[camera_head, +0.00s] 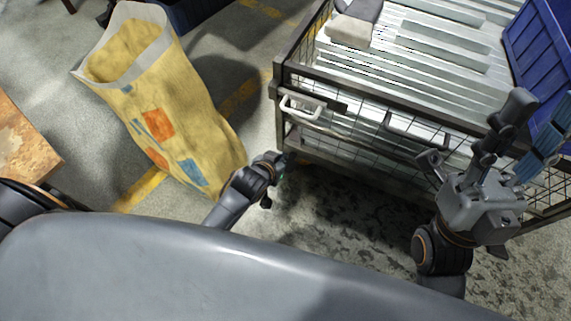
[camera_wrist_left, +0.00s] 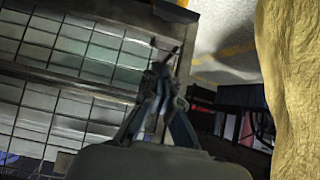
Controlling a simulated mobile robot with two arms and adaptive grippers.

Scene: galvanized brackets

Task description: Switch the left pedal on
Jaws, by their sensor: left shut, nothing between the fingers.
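My left gripper (camera_head: 276,170) is low beside the near left corner of a wire-mesh cart (camera_head: 350,92). It is shut and empty; its closed fingers also show in the left wrist view (camera_wrist_left: 165,82), in front of the cart's mesh side. I cannot make out a pedal in either view; the cart's lower corner beside the left gripper is dark and partly hidden by it. My right gripper (camera_head: 475,140) is in front of the cart's near side at the right, its fingers spread apart, with nothing seen between them.
A tall yellow sack (camera_head: 170,110) stands left of the left gripper, and its side fills the right of the left wrist view (camera_wrist_left: 295,90). The cart holds grey metal sheets (camera_head: 440,48) and a blue bin (camera_head: 540,50). A white handle (camera_head: 302,107) sits on its near rim.

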